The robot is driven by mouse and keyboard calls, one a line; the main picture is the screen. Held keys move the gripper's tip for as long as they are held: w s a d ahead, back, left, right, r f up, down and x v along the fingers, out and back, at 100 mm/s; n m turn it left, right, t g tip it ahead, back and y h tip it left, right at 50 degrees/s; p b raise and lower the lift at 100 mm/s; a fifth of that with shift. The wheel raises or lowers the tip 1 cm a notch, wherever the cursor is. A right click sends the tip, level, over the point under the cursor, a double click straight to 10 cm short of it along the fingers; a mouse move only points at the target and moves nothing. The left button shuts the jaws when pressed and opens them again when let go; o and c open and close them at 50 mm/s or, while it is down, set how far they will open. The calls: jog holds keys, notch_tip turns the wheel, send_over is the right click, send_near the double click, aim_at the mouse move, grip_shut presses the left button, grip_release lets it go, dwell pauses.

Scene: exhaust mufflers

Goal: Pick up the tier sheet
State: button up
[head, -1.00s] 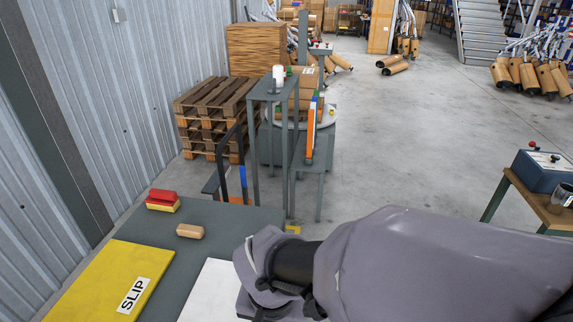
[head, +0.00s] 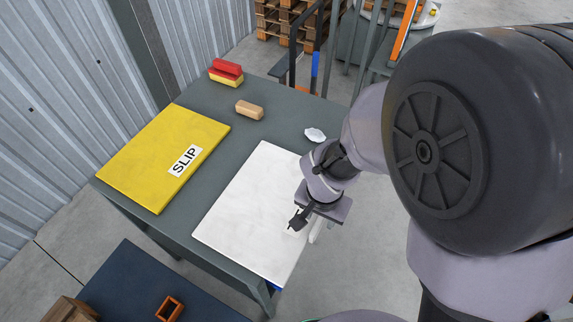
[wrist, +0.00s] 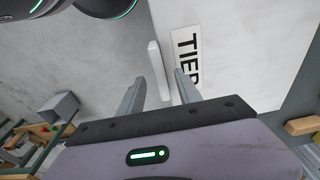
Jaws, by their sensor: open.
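The tier sheet (head: 255,205) is a flat white board lying on the grey-green table, right of the yellow slip sheet. In the wrist view the tier sheet (wrist: 232,45) carries a black-on-white label (wrist: 187,58), of which "TIE" and part of another letter show. A narrow white strip (wrist: 157,68) lies along its edge, between my fingers in the picture; I cannot tell whether it is joined to the sheet. My gripper (wrist: 158,77) is open, its two fingers on either side of the strip. In the head view my gripper (head: 316,228) is over the sheet's right edge, partly hidden by my wrist.
The yellow slip sheet (head: 150,155), labelled SLIP, lies left on the table (head: 275,115). A wooden block (head: 249,110), a red-and-yellow block (head: 226,73) and a small white object (head: 315,135) stand toward the back. A dark blue surface (head: 130,285) is at the front left.

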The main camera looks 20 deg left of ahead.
jog(key=f, duration=0.2)
jog(key=shift+w+f+b, duration=0.25)
jog(key=shift+f+b, duration=0.1)
jog(key=shift+f, duration=0.05)
jog(key=shift+r, duration=0.2)
jog(key=shift+c, duration=0.7)
grip_shut()
